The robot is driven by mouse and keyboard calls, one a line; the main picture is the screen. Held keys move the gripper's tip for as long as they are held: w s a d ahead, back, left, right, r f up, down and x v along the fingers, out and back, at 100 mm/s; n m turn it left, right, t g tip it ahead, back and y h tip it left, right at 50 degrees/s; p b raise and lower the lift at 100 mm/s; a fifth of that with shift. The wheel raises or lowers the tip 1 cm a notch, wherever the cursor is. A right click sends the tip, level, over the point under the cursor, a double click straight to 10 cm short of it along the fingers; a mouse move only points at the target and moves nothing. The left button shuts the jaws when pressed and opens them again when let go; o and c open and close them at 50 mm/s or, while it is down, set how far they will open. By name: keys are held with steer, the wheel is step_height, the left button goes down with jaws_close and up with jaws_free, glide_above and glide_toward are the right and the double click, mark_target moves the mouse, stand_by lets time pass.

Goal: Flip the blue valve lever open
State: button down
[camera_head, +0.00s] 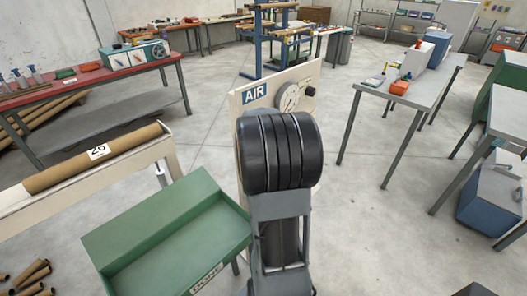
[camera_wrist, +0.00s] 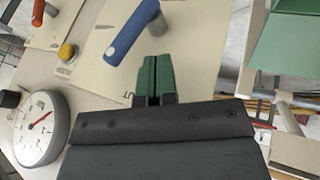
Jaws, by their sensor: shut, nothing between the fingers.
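The blue valve lever (camera_wrist: 128,38) shows at the top of the wrist view. It slants from a grey pivot at its upper right down to a rounded lower-left end, in front of a cream panel (camera_wrist: 92,88). My gripper (camera_wrist: 155,63) has its two green fingers together with nothing between them. The fingertips are just below and to the right of the lever in the picture; I cannot tell whether they touch it. In the head view the panel (camera_head: 238,108) carries an AIR sign, and my arm hides the lever and my gripper.
A round gauge (camera_wrist: 40,128), a yellow button (camera_wrist: 67,50), and an orange-red handle (camera_wrist: 38,14) are on or near the panel. In the head view a green tray (camera_head: 140,232) stands left of my arm and a grey table (camera_head: 418,92) stands right. Open floor lies between.

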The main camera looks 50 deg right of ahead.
steer(key=shift+d+f+p, duration=0.25)
steer(key=shift+d+p, duration=0.05)
steer(key=shift+d, duration=0.65)
steer(key=shift+d+f+p, duration=0.25)
steer(key=shift+d, duration=0.7)
steer(key=shift+s+r, duration=0.1)
